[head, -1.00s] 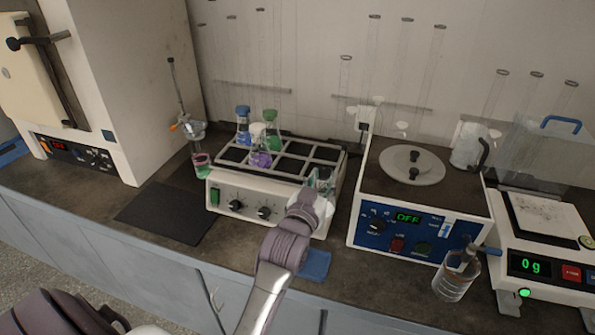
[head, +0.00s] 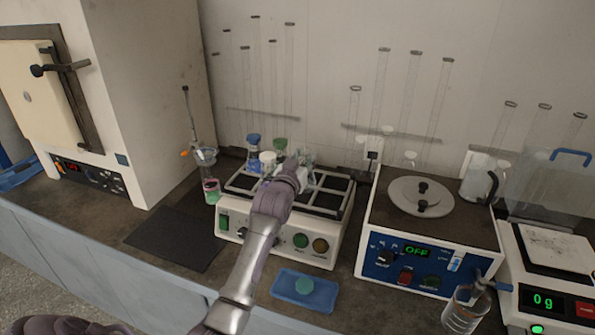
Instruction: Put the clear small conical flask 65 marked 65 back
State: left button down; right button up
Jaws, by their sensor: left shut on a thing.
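My left gripper (head: 301,168) is over the back middle of the white shaker's rack. It is shut on a clear glass flask (head: 308,158), mostly hidden by the gripper; its marking cannot be read. The shaker (head: 232,223) has a rack of dark square compartments, with those at the right and front right empty. Flasks with a blue stopper (head: 253,138), a white stopper (head: 268,157) and a green stopper (head: 280,144) stand in the rack left of the gripper, partly hidden by it. I cannot tell whether the held flask touches the rack. My right gripper is not in view.
A blue tray (head: 322,300) with a green round piece (head: 304,286) lies before the shaker. A dark mat (head: 172,238) and a pink-liquid vessel (head: 211,190) are to its left. A blue-fronted device (head: 385,268), a beaker (head: 463,312) and a balance (head: 553,250) are to its right.

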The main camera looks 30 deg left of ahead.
pick_arm(q)
jog(key=shift+w+a+f, duration=0.1)
jog(key=shift+a+f, duration=0.2)
jog(key=shift+a, duration=0.2)
jog(key=shift+a+f, duration=0.25)
jog(key=shift+a, duration=0.25)
jog(key=shift+a+f, duration=0.1)
jog(key=shift+f, duration=0.2)
notch_tip(320, 180, down, 3)
jog(key=shift+f+p, duration=0.1)
jog(key=shift+p, duration=0.4)
jog(key=shift+f, duration=0.2)
jog(key=c, duration=0.7)
grip_release()
jog(key=shift+f, duration=0.1)
